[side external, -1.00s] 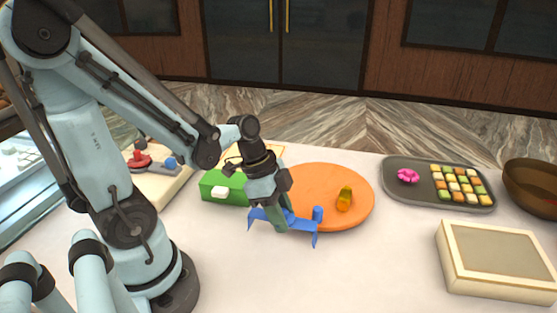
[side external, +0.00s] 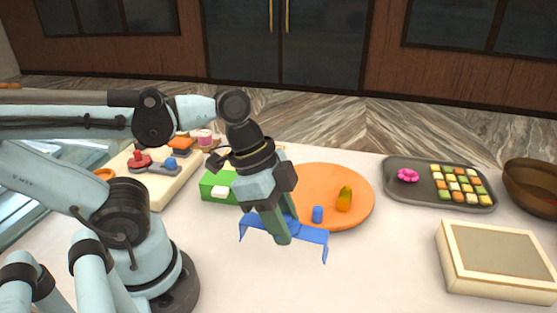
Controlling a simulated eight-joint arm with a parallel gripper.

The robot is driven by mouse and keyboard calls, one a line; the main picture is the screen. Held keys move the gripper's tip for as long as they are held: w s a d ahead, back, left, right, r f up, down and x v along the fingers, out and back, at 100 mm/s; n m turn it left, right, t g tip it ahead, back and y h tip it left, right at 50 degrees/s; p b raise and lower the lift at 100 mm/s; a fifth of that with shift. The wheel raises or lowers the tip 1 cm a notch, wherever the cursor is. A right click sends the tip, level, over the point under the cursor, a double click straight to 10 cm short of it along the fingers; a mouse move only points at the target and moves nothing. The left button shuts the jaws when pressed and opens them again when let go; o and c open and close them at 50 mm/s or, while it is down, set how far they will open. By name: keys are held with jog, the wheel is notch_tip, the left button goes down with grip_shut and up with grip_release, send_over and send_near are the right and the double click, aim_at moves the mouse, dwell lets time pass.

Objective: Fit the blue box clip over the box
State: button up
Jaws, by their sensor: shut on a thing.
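The blue box clip (side external: 311,235) is a thin bar with a leg bent down at each end. My gripper (side external: 280,232) is shut on the middle of it, its green fingers pointing down and tilted. The clip hangs in front of the orange disc, with no clear contact with the counter. Part of the clip's bar is hidden behind the fingers.
The orange disc (side external: 352,180) bears a yellow-orange piece (side external: 344,199) and a small blue cylinder (side external: 317,214). A green box (side external: 211,182) stands left of my gripper. A grey tray (side external: 400,196) of sweets and a brown bowl (side external: 530,190) are behind the cream box. The front middle counter is clear.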

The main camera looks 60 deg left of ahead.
jog(key=shift+s+d+r, duration=0.3)
jog(key=shift+d, duration=0.1)
jog(key=shift+w+a+r, duration=0.25)
jog(key=shift+a, duration=0.05)
jog(key=w+a+r, duration=0.1)
jog(key=w+a, duration=0.1)
jog(key=a, duration=0.4)
jog(key=w+a+r, duration=0.1)
jog(key=w+a, duration=0.2)
jog(key=a, duration=0.4)
jog(key=n, duration=0.1)
send_over(232, 179)
jog(key=s+a, duration=0.1)
jog(key=shift+f, duration=3.5)
jog(key=shift+f, duration=0.6)
jog(key=shift+f, duration=0.8)
jog(key=shift+f, duration=0.15)
